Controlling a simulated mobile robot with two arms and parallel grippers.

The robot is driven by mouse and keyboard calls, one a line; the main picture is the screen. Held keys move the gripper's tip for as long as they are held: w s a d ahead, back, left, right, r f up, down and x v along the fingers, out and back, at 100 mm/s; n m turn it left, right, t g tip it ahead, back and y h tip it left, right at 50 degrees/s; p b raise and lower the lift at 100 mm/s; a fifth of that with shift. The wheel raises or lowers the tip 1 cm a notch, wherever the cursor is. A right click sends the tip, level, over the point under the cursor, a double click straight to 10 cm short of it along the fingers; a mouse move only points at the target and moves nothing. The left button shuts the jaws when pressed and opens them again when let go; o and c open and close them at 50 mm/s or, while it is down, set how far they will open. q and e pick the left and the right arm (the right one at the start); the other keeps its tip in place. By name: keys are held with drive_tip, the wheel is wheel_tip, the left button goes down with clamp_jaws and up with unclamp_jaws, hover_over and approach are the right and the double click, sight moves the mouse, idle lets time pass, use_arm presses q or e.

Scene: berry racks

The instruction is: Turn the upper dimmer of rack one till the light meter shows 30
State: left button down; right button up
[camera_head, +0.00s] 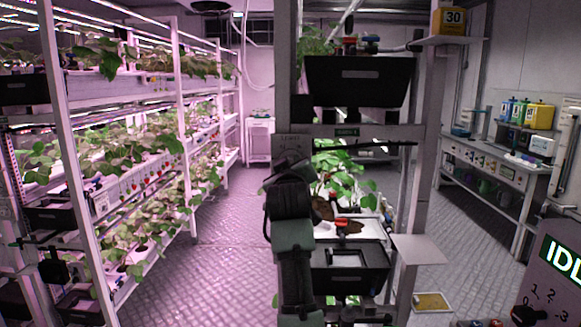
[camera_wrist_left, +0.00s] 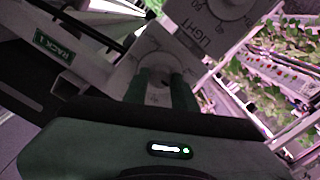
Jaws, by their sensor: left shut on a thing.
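My left gripper (camera_wrist_left: 165,84) reaches up to the front post of rack one. In the wrist view its two green fingers are shut on a knob on a white plate (camera_wrist_left: 126,70); the fingers hide most of the knob. Next to it is a second white plate with a round dial (camera_wrist_left: 225,10), numbers and the word LIGHT. The green RACK 1 label (camera_wrist_left: 53,47) is to the left, and it also shows in the head view (camera_head: 346,132). A yellow box (camera_head: 453,20) reading 30 stands on a high shelf; I cannot tell whether it is the light meter. My right gripper is not in view.
Lit plant racks (camera_head: 182,120) line the left side. Black crates (camera_head: 358,82) and a leafy plant (camera_head: 340,180) are on the rack right of my arm. A side bench (camera_head: 490,160) and a panel reading IDL (camera_head: 550,275) are at the right. The left aisle floor is clear.

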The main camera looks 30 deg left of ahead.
use_arm(q)
drive_tip(key=shift+f+n, duration=0.3)
drive_tip(key=shift+f, duration=0.05)
idle(0.3)
drive_tip(key=c, duration=1.3)
unclamp_jaws()
drive_tip(key=shift+o, duration=0.8)
drive_tip(key=shift+r, duration=0.2)
drive_tip(key=shift+d, duration=0.1)
drive_tip(key=b+v, duration=0.2)
drive_tip(key=v, duration=0.5)
drive_tip(key=shift+s+d+b, duration=0.2)
drive_tip(key=shift+s+b, duration=0.1)
drive_tip(key=shift+s, duration=0.05)
